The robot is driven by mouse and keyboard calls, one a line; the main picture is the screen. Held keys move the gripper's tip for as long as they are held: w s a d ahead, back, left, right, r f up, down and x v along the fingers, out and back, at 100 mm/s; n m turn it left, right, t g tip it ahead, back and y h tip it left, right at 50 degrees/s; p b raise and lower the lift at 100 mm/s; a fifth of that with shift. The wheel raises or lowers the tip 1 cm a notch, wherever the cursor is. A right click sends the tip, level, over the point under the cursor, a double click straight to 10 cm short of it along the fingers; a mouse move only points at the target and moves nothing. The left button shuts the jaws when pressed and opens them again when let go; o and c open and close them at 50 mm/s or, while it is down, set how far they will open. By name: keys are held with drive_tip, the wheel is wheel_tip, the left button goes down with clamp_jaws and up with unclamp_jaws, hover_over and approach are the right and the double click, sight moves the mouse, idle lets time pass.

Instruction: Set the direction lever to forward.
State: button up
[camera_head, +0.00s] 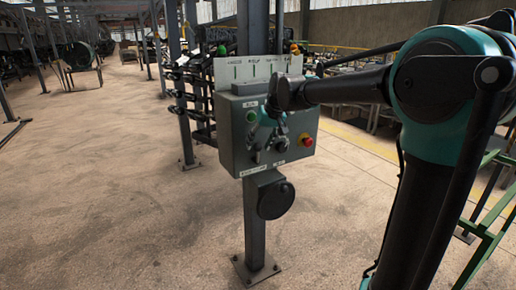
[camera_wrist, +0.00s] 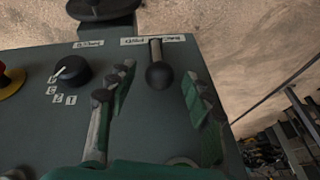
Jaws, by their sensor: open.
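The direction lever is a short dark stem with a black ball end (camera_wrist: 159,76) on the grey control box (camera_head: 231,150). In the wrist view its stem runs from the ball up to a white label strip too blurred to read. My gripper (camera_wrist: 158,84) is open, with one finger on each side of the lever and visible gaps to both. In the head view my gripper (camera_head: 270,138) is in front of the box face, and the lever (camera_head: 257,149) shows small at its lower left. I cannot tell which setting the lever is in.
A black rotary knob (camera_wrist: 73,71) sits beside the lever, with a red stop button (camera_head: 306,141) beyond it. A green button (camera_head: 251,116) is above the lever. A post (camera_head: 255,225) carries the box. Open floor (camera_head: 110,190) lies to the left.

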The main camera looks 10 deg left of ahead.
drive_tip(key=shift+x, duration=1.1)
clamp_jaws()
